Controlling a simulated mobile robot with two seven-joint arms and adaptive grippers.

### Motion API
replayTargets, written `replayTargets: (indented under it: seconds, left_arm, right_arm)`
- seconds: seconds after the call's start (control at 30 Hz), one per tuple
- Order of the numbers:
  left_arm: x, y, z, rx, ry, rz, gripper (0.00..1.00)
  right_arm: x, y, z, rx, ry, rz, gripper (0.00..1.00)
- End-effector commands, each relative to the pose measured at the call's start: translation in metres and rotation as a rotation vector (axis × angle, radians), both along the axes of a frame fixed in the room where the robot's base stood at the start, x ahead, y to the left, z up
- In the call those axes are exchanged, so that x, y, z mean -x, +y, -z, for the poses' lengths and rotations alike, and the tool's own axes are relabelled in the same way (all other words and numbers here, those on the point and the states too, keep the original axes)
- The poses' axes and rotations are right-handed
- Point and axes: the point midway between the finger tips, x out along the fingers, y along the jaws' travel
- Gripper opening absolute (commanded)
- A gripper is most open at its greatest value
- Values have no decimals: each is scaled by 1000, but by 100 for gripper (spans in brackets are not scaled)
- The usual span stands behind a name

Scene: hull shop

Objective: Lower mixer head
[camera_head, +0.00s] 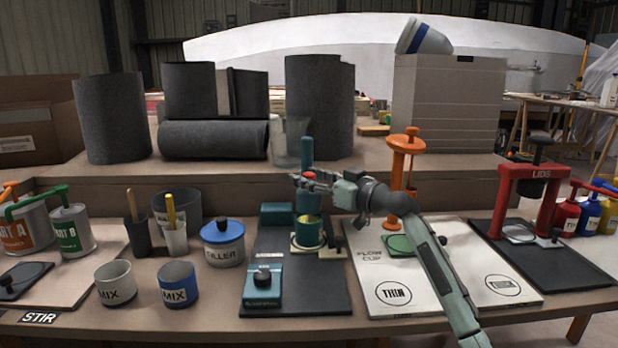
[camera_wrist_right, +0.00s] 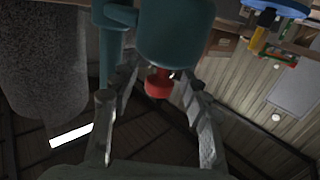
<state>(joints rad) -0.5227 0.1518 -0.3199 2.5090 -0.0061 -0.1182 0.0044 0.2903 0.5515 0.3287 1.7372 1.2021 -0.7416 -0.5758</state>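The mixer is a teal stand with an upright column (camera_head: 307,145) and a rounded teal head (camera_head: 309,202). A green and yellow pot (camera_head: 309,231) stands on the mixer base, right under the head. In the right wrist view the head (camera_wrist_right: 175,30) fills the top middle, with a red knob (camera_wrist_right: 158,84) on its end. My right gripper (camera_head: 298,181) is at the upper part of the head, partly covering it. In the wrist view its fingers are spread, with the knob between them; I cannot tell whether they touch it. My left gripper is not in view.
A teal control box with a black knob (camera_head: 263,283) sits at the mat's front. A filler tub (camera_head: 222,243) and MIX cups (camera_head: 177,285) stand left. An orange flow-cup stand (camera_head: 403,165) is close right of my gripper; a red lid press (camera_head: 535,190) is farther right.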

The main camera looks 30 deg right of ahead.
Motion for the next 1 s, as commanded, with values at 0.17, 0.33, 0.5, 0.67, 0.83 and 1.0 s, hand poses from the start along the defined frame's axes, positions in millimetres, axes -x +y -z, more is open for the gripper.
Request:
replayTargets:
  seconds: [0.17, 0.33, 0.5, 0.67, 0.83, 1.0]
  left_arm:
    - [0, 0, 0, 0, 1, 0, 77]
    - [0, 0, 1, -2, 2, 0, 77]
    - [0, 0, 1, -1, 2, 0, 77]
    - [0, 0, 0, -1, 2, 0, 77]
    - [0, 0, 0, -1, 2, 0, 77]
    - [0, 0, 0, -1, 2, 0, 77]
  right_arm:
    - [0, -1, -2, 0, -3, 1, 46]
    - [11, -4, -1, 1, -2, 3, 46]
    - [43, -11, 0, 3, 0, 3, 46]
    - [77, -19, 0, 2, 1, 2, 46]
    - [104, -25, 0, 1, 1, 1, 46]
    - [116, -28, -1, 0, -1, 1, 46]
